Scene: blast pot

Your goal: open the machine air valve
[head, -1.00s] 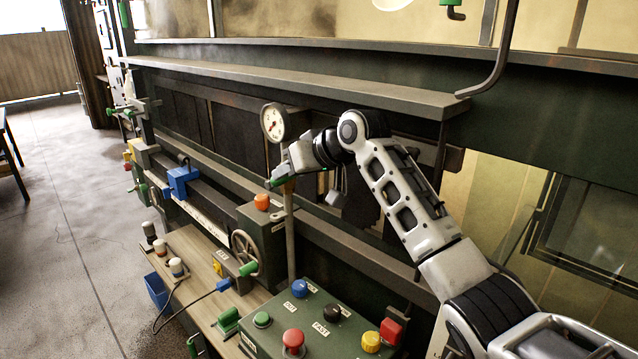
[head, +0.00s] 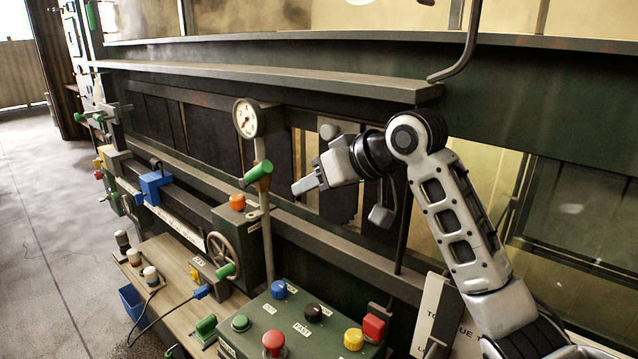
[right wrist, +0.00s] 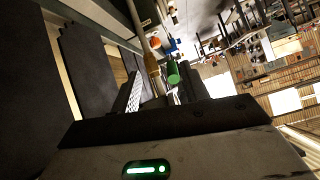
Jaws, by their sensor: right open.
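A green-handled valve (head: 258,172) sits on the upright pipe below a round white gauge (head: 246,118) in the head view. Its green grip is tilted up to the right, and it also shows in the right wrist view (right wrist: 173,72). My right gripper (head: 303,186) is open and empty, a short way right of the valve and apart from it, pointing left toward the pipe. My left gripper is not in view.
A green control box with coloured buttons (head: 273,342) stands below the gripper. A handwheel (head: 222,248) is at lower left. A dark horizontal beam (head: 290,80) runs above the arm. A hanging bent bar (head: 466,45) is at upper right.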

